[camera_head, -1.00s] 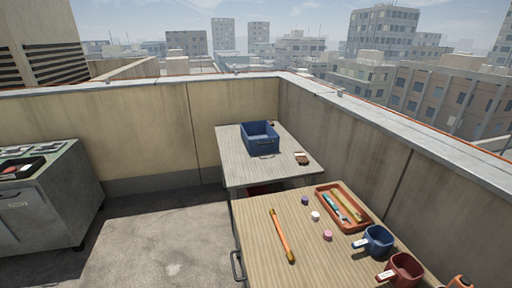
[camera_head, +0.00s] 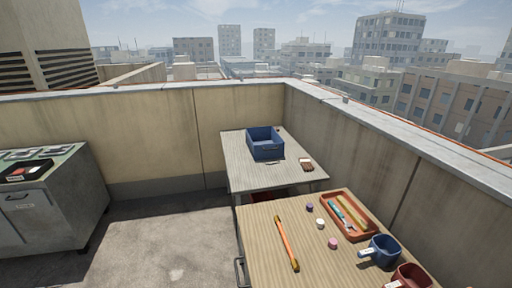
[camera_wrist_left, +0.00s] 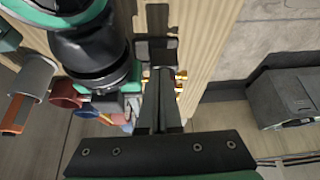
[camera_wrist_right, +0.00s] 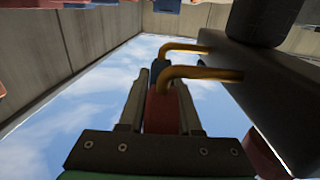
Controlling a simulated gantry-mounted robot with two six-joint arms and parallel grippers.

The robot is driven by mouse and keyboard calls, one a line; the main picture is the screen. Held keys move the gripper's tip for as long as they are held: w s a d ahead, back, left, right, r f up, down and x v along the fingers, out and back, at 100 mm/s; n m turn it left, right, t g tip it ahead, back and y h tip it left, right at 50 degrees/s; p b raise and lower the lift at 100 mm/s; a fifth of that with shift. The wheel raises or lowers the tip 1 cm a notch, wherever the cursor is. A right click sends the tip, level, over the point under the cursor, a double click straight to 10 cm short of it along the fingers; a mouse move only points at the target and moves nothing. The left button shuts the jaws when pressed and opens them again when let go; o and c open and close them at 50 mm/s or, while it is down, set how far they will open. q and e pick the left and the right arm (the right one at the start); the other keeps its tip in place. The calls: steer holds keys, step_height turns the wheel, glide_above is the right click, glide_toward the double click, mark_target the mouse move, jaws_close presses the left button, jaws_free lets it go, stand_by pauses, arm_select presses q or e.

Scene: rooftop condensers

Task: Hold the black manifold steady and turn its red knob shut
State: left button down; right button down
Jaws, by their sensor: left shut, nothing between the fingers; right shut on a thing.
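In the right wrist view a dark block, which looks like the black manifold (camera_wrist_right: 275,95), fills the right side. Two bent yellow pipes (camera_wrist_right: 200,73) stick out from it. My right gripper (camera_wrist_right: 158,95) is shut on a red piece (camera_wrist_right: 156,115), which looks like the red knob; the fingers hide part of it. A bluish piece (camera_wrist_right: 158,68) shows just beyond. In the left wrist view my left gripper (camera_wrist_left: 159,75) is shut and empty, close to brass-coloured fittings (camera_wrist_left: 181,80) and a dark shape that I cannot make out. The head view shows neither gripper nor the manifold.
In the head view the near table holds an orange stick (camera_head: 287,243), a tray (camera_head: 373,232), small caps, a blue mug (camera_head: 384,249) and a red mug (camera_head: 412,277). A blue bin (camera_head: 266,150) stands on the far table. A grey cabinet (camera_head: 62,205) is at left.

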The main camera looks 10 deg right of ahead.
arm_select(q)
steer(key=shift+w+a, duration=0.1)
steer(key=shift+w, duration=0.3)
stand_by(0.4)
steer(key=shift+a, duration=0.5)
steer(key=shift+s, duration=0.45)
arm_select(e)
steer(key=shift+c, duration=0.4)
jaws_free()
arm_select(q)
steer(key=shift+d, duration=0.1)
